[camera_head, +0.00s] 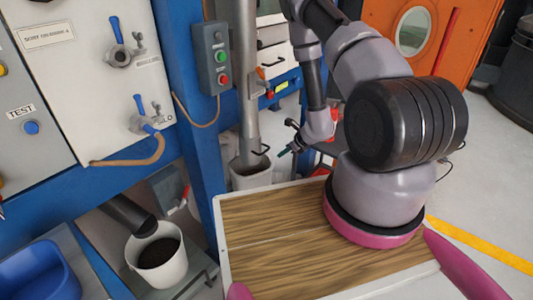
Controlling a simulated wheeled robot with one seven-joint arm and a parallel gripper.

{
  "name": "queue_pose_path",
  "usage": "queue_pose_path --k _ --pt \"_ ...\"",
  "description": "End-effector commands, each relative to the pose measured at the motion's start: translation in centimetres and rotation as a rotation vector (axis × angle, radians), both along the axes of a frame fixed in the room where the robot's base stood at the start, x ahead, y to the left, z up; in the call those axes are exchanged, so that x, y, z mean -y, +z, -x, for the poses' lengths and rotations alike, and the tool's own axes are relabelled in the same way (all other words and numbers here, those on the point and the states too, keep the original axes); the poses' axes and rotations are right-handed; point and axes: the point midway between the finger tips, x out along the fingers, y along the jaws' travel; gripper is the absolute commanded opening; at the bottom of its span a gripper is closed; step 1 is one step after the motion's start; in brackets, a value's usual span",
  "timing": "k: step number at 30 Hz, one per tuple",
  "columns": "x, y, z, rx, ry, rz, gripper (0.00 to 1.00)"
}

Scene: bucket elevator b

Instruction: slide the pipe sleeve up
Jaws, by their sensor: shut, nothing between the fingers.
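A grey vertical pipe (246,50) stands in the middle of the view, beside the blue frame. Its lower part, which looks like the pipe sleeve (249,128), ends at a white bucket (251,181). A small dark curved handle (263,150) sticks out to the right near the sleeve's lower end. My gripper (285,152) is small in the view, just right of this handle. It is shut and empty, and appears apart from the handle. The exact gap in depth cannot be told.
A control box (211,58) with buttons hangs on the blue post (176,70) left of the pipe. Another bucket (157,257) with dark material stands lower left under a spout (130,214). An orange door (450,30) is at the back right.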

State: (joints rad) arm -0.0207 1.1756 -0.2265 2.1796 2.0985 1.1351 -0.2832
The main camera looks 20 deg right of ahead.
Motion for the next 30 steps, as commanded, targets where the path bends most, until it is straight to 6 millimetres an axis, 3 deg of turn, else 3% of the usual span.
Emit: queue_pose_path --k 8,22,30 --pt "-0.5 -1.0 -0.5 -0.001 0.002 0.0 0.0" --pt "-3.8 -7.9 -5.1 -0.001 0.002 -0.001 0.0" --pt "-4.2 -4.4 -5.8 0.002 0.001 -0.001 0.0"
